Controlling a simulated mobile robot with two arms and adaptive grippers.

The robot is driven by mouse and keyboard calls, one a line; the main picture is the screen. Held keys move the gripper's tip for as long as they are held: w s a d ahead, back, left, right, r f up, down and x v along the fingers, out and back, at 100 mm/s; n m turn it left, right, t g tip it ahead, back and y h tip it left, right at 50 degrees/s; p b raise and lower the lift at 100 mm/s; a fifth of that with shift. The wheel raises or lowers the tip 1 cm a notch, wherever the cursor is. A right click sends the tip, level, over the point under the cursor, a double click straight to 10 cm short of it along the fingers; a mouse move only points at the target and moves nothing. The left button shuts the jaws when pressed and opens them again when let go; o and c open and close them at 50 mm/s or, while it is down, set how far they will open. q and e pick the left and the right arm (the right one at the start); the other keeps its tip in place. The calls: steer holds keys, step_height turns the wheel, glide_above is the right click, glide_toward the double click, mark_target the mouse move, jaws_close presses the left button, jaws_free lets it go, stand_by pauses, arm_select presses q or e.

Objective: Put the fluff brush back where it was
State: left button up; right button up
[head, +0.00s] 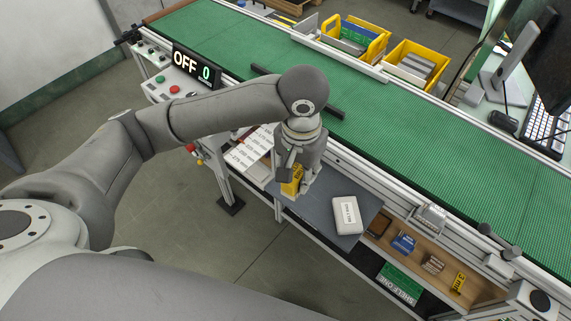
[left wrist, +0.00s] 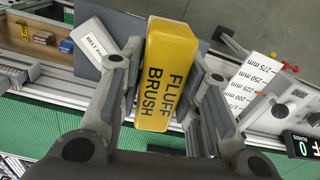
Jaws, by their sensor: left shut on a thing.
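The fluff brush is a yellow block with black lettering; it shows in the head view (head: 290,182) and large in the left wrist view (left wrist: 165,75). My left gripper (head: 296,189) points down and is shut on it, with one finger on each side in the left wrist view. The brush is over the left part of a dark grey board (head: 325,208); I cannot tell whether it touches the board. My right gripper is not in view.
A white labelled box (head: 346,215) lies on the grey board, right of the brush. A wooden shelf (head: 475,293) holds a blue box (head: 403,243) and other small items. A green SHELF ONE sign (head: 400,284) hangs there. The green conveyor belt (head: 420,140) runs behind.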

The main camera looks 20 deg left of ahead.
arm_select(q)
steer(key=d+f+m, duration=0.1)
steer(key=d+f, duration=0.2)
steer(key=d, duration=0.2)
steer(key=w+a+f, duration=0.4)
steer(key=w+a+f+p, duration=0.1)
steer(key=w+a+f, duration=0.3)
steer(key=w, duration=0.1)
steer(key=shift+w+a+f, duration=0.2)
steer(key=shift+a+f, duration=0.05)
steer(key=shift+f, duration=0.1)
steer(key=shift+w+a+f, duration=0.1)
steer(key=shift+w+f, duration=0.05)
steer(key=shift+f, duration=0.1)
steer(key=f, duration=0.3)
steer(key=shift+w+a+p, duration=0.15)
steer(key=shift+a+p, duration=0.1)
steer(key=shift+p, duration=0.05)
steer(key=shift+f, duration=0.4)
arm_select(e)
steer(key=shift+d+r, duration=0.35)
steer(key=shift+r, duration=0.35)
arm_select(q)
steer(key=o, duration=0.9)
steer(key=shift+f, duration=0.1)
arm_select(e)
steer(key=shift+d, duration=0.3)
